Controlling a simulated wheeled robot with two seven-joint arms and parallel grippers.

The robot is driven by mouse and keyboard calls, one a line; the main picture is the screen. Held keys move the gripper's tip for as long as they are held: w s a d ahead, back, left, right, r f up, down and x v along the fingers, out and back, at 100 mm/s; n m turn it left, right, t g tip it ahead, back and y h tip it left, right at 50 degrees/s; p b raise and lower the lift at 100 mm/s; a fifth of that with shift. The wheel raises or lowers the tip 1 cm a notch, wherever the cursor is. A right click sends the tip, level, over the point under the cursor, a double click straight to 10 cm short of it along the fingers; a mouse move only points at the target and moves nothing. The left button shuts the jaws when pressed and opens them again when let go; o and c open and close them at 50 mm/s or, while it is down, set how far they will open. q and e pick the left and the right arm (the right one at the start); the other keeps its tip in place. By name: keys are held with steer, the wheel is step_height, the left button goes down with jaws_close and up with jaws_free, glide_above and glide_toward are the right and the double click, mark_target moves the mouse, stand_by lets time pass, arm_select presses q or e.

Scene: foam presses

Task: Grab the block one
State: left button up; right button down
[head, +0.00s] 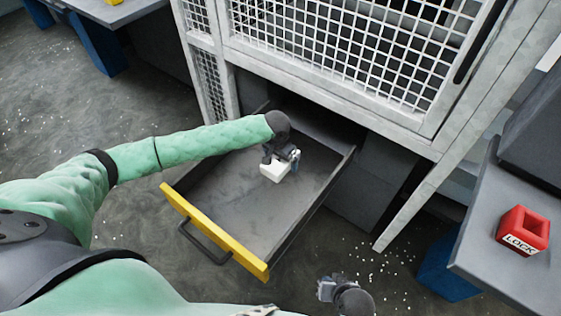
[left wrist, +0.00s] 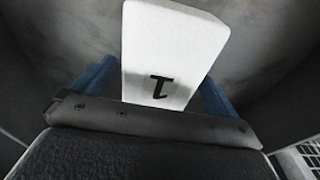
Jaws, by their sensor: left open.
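A white block (head: 274,171) lies in the open grey drawer (head: 228,196), toward its far end. In the left wrist view the white block (left wrist: 170,50) shows a dark mark that looks like an upside-down 1. My left gripper (head: 283,158) reaches into the drawer right at the block. In the left wrist view its two blue fingers stand apart, one on each side of the block; I cannot tell whether they touch it. My right gripper (head: 326,288) is at the bottom of the head view, outside the drawer; its fingers are too small to read.
The drawer has a yellow front (head: 213,232) with a dark handle and low side walls. A white mesh cage (head: 330,45) stands above it. A red block marked LOCK (head: 522,230) sits on a grey table (head: 480,225) at the right. Speckled floor is open at the left.

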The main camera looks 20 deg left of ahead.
arm_select(q)
steer(key=c, duration=1.1)
steer(key=shift+o, duration=0.2)
